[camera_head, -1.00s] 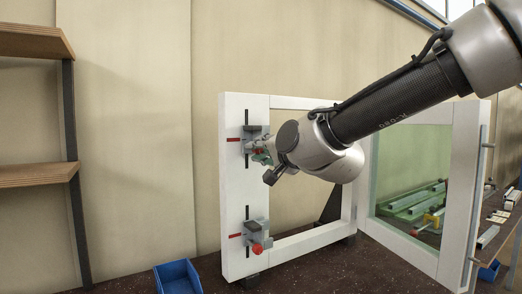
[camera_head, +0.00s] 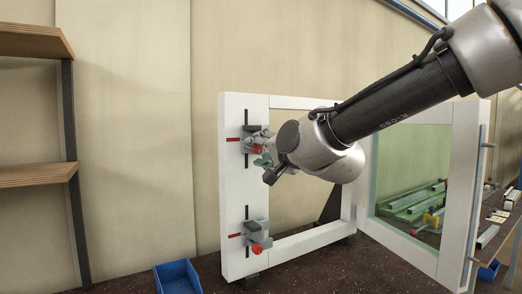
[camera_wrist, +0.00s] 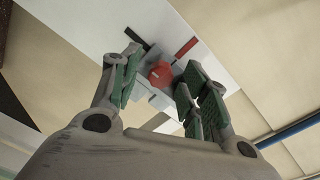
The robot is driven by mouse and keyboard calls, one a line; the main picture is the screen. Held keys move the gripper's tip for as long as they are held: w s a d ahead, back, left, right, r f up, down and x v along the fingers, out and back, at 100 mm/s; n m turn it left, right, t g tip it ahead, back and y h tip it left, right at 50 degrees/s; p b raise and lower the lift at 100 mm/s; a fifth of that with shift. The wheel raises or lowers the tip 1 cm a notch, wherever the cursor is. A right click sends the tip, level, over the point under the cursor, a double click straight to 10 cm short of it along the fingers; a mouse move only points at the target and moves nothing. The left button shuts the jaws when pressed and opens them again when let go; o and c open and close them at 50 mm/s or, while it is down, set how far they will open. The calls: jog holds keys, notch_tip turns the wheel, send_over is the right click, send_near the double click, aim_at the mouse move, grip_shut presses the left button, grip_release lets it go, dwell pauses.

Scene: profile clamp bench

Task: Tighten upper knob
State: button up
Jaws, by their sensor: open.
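The upper knob is red and sits on a grey clamp (camera_head: 250,133) on the white frame's left post. It shows in the head view (camera_head: 257,150) and between the finger pads in the wrist view (camera_wrist: 160,73). My gripper (camera_head: 262,156) is open at the upper clamp, with its green-padded fingers (camera_wrist: 155,88) on either side of the knob; I cannot tell whether they touch it. My gripper partly covers the upper clamp in the head view. The lower clamp (camera_head: 255,232) with its red knob (camera_head: 256,248) is below on the same post.
The white frame (camera_head: 235,190) stands on a dark bench (camera_head: 330,272), with a glazed panel (camera_head: 412,160) to its right. A blue bin (camera_head: 178,277) is at the lower left. Shelves (camera_head: 35,108) are at the far left. Several profiles lie on the right.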

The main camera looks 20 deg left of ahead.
jog(key=v, duration=1.2)
